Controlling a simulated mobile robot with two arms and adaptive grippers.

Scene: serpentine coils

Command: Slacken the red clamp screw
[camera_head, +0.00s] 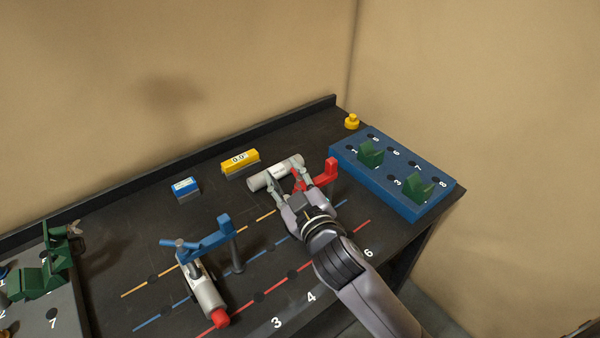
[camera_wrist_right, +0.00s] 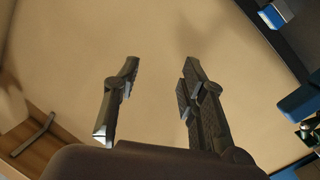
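The red clamp (camera_head: 331,170) stands near the right end of the black bench, beside a white cylinder (camera_head: 261,180). Its screw cannot be made out; my right gripper covers that part of the clamp. My right gripper (camera_head: 286,175) is over the near side of the cylinder and just left of the red clamp's upright end. Its fingers are apart, and in the right wrist view (camera_wrist_right: 160,70) nothing shows between them but tan background. Whether a finger touches the clamp or cylinder cannot be told. My left gripper is not in view.
A blue clamp (camera_head: 208,241) with a red-ended grey cylinder (camera_head: 206,296) stands at front left. A blue numbered board (camera_head: 392,190) with green blocks lies at right. A yellow display box (camera_head: 240,162), blue box (camera_head: 185,189) and yellow knob (camera_head: 352,121) stand farther back.

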